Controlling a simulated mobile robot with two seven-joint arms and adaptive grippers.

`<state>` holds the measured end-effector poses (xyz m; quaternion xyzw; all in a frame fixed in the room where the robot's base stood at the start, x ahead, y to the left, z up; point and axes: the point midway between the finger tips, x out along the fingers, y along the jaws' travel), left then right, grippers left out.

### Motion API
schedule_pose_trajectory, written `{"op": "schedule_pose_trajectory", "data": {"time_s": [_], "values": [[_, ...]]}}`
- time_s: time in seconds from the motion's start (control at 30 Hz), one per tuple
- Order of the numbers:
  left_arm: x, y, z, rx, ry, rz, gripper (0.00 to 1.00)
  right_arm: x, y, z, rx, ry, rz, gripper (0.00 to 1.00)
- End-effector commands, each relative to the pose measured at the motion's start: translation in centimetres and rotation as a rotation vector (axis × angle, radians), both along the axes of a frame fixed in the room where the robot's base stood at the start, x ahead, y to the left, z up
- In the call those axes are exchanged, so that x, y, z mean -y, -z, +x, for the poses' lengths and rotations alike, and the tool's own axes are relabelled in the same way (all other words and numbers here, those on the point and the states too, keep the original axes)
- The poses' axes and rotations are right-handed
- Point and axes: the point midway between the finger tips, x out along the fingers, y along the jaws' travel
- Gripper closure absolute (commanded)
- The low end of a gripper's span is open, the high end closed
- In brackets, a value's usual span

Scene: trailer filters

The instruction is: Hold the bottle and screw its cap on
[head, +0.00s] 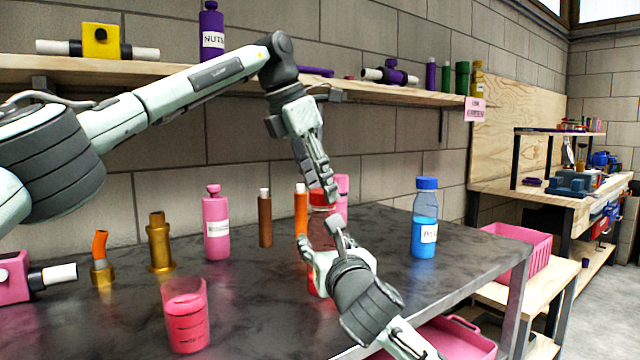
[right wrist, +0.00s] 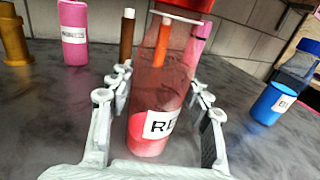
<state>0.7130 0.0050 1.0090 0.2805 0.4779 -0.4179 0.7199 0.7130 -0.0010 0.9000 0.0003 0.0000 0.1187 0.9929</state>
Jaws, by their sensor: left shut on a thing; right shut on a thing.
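The clear bottle with red liquid (head: 321,228) stands upright on the dark table. It also shows in the right wrist view (right wrist: 158,95), with a partly readable label. My right gripper (head: 320,243) is shut around the bottle's body, a finger on each side. My left gripper (head: 324,192) points down from above and is shut on the red cap (right wrist: 190,4) at the bottle's mouth. The cap is mostly hidden by the fingers in the head view. I cannot tell whether it is seated on the thread.
A blue bottle (head: 424,225) stands to the right, a pink beaker (head: 186,318) at front left. A pink bottle (head: 216,228), brown cylinder (head: 265,222), orange cylinder (head: 300,212) and brass fitting (head: 159,245) stand behind. A shelf (head: 205,72) runs above.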

Motion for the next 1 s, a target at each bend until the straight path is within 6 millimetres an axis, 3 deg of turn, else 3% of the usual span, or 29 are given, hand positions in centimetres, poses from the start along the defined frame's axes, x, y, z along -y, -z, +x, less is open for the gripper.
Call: {"op": "schedule_pose_trajectory", "data": {"time_s": [0.13,0.37,0.4,0.57,0.83,1.0], "values": [[0.0,-0.1,0.0,0.003,0.089,-0.006,0.73,0.0,0.1,0.0,-0.002,0.0,-0.001,1.0],[0.0,-0.1,0.0,0.004,0.093,-0.005,0.73,0.0,0.1,0.0,-0.003,0.0,-0.001,1.0],[0.0,-0.1,0.0,0.004,0.093,-0.005,0.57,0.0,0.1,0.0,-0.003,0.0,-0.001,1.0],[0.0,-0.1,0.0,0.004,0.092,-0.005,0.39,0.0,0.1,0.0,-0.003,0.0,-0.001,1.0],[0.0,-0.1,0.0,0.003,0.091,-0.005,0.39,0.0,0.1,0.0,-0.003,0.0,-0.001,1.0],[0.1,-2.0,0.0,0.005,0.089,-0.006,0.39,0.0,0.1,0.0,-0.003,0.0,-0.001,1.0]]}}
